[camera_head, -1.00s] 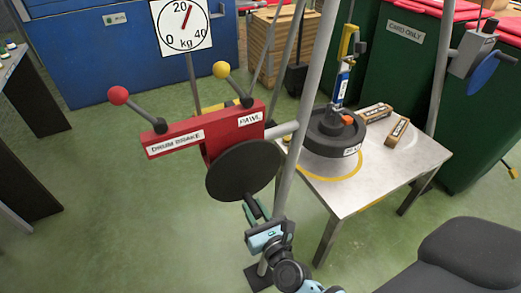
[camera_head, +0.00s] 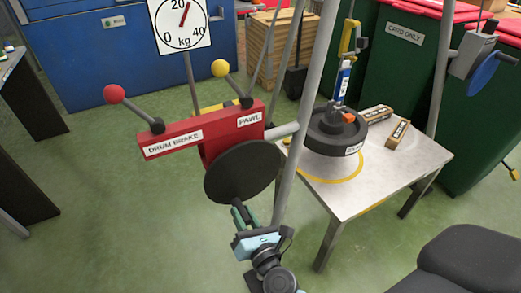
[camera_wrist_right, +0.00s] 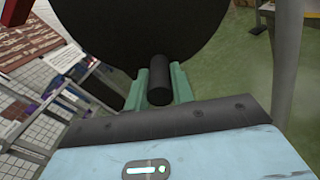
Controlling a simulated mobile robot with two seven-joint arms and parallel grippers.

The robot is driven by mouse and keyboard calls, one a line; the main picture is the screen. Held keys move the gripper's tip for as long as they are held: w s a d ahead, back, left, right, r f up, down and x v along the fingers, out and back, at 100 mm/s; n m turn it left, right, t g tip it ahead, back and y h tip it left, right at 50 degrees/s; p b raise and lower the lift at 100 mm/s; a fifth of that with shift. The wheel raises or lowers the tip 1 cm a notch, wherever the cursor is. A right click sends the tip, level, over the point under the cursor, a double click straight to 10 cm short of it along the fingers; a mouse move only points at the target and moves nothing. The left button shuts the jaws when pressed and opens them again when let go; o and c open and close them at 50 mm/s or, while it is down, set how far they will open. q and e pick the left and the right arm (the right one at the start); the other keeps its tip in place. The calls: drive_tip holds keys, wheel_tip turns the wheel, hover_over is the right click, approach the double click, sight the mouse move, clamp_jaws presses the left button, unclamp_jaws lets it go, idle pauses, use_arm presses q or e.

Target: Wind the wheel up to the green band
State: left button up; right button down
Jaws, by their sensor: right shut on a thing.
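The wheel (camera_head: 243,172), a dark disc, sits on the red winch body (camera_head: 222,128) by a grey pole. Its short black handle (camera_wrist_right: 158,80) shows in the right wrist view. My right gripper (camera_head: 242,213), with green fingers, is shut on this handle below the disc's middle; the fingers lie on both sides of it. The white kg dial (camera_head: 181,24) has a red needle pointing up, slightly right, near 20. I cannot make out a green band. My left gripper is not in view.
Red and yellow knobbed levers (camera_head: 114,95) (camera_head: 220,68) labelled DRUM BRAKE and PAWL stand on the winch. A dark round weight (camera_head: 335,135) sits on the metal table (camera_head: 405,160) below a hanging blue scale (camera_head: 342,80). A dark seat (camera_head: 465,255) is at lower right.

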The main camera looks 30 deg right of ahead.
drive_tip(key=shift+a+r, duration=0.1)
drive_tip(key=shift+a, duration=0.45)
